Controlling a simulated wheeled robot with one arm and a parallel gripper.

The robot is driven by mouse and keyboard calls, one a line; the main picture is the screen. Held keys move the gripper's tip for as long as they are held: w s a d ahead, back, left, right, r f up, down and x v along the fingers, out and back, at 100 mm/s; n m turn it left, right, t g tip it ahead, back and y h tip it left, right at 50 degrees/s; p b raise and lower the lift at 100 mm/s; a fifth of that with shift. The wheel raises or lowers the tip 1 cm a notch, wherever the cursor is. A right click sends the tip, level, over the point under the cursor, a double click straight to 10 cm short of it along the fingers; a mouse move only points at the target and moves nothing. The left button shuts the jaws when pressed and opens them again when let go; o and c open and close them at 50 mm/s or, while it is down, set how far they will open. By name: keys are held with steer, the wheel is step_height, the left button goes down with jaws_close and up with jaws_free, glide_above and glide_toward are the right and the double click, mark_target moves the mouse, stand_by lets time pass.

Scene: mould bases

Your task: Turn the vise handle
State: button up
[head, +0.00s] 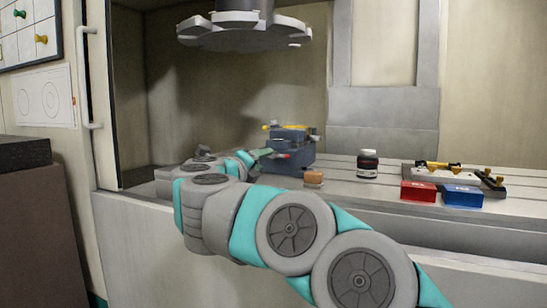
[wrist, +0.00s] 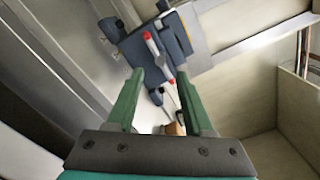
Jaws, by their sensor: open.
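The blue-grey vise (head: 289,146) stands on the machine table in the head view, and it fills the upper middle of the wrist view (wrist: 140,48). Its handle (wrist: 158,58) is a pale bar with red ends, lying slanted on the vise's near face. My gripper (wrist: 160,74) is open, with its two green fingers apart. In the wrist view the handle's lower end appears between the fingertips; I cannot tell whether they touch it. In the head view my gripper (head: 262,154) is just left of the vise, partly hidden by my arm.
A tan block (head: 314,179), a dark jar (head: 367,164), a red box (head: 418,191) and a blue box (head: 462,195) sit right of the vise. A grey tool carousel (head: 245,30) hangs above. Table between jar and vise is mostly clear.

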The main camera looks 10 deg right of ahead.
mark_target(271, 157)
steer(key=x, duration=0.6)
steer(key=shift+w+d+p, duration=0.15)
steer(key=shift+w+p, duration=0.05)
steer(key=shift+p, duration=0.15)
steer(key=shift+c, duration=0.3)
jaws_close()
